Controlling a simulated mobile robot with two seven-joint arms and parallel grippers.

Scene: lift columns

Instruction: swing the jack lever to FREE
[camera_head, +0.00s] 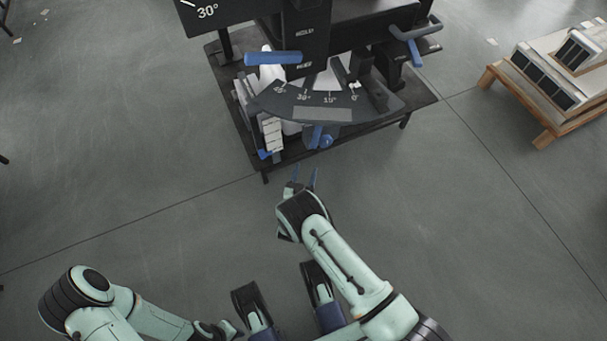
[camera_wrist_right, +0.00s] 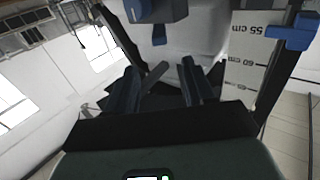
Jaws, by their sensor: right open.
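The lift column (camera_head: 305,40) stands on a dark base plate. A blue horizontal handle (camera_head: 272,57) sticks out to its left, and a blue lever (camera_head: 412,40) sits at its right. A blue knob (camera_head: 326,141) shows below the angle scale. I cannot tell which is the jack lever, and no FREE mark is readable. My right gripper (camera_head: 305,177) is open and empty, in front of the base's near edge. In the right wrist view its jaws (camera_wrist_right: 158,88) are apart, with blue parts (camera_wrist_right: 158,36) beyond them.
The angle scale (camera_head: 322,107) fans out at the column's front. White blocks (camera_head: 271,135) stand at the base's left. A pallet with panels (camera_head: 560,75) is at the right. A height scale (camera_wrist_right: 247,62) shows in the wrist view.

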